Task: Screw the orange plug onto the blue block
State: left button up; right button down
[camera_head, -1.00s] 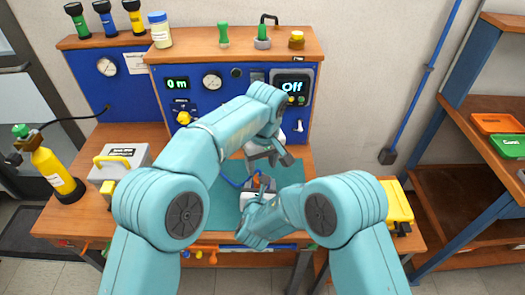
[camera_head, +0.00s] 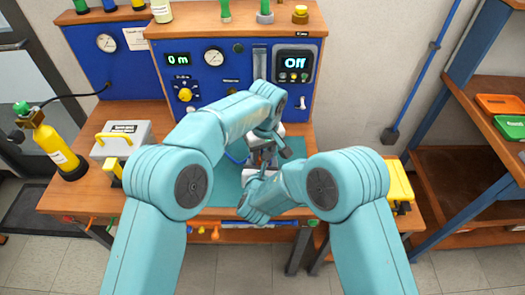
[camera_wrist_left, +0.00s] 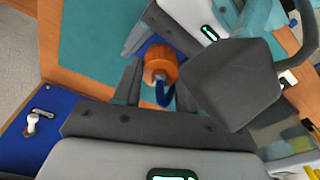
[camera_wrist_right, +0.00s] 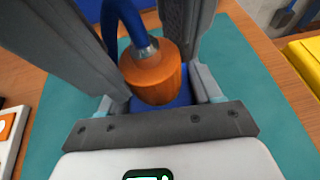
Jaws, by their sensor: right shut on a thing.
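The orange plug (camera_wrist_right: 150,72), with a blue hose on it, sits between the grippers against the blue block (camera_wrist_right: 182,101). I cannot tell how far it is seated on the block. The plug also shows in the left wrist view (camera_wrist_left: 160,66). My right gripper (camera_wrist_right: 160,98) is shut on the blue block and holds it from below in its own wrist view. My left gripper (camera_wrist_left: 157,85) is open, with its fingers on either side of the plug and a gap showing. In the head view my arms mostly hide plug and block.
The blue test panel (camera_head: 215,75) with gauge and "Off" display stands behind the teal mat (camera_head: 225,187). A grey case (camera_head: 122,140) and yellow cylinder (camera_head: 52,146) are at left. A yellow case (camera_head: 398,182) and shelf (camera_head: 470,100) are at right.

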pick_arm(q)
jog(key=m, duration=0.6)
jog(key=shift+h, duration=0.4)
jog(key=m, duration=0.4)
jog(key=o, duration=1.2)
jog(key=shift+c, duration=0.2)
notch_tip(320, 180, up, 4)
jog(key=shift+r, duration=0.2)
pick_arm(e)
jog(key=shift+r, duration=0.1)
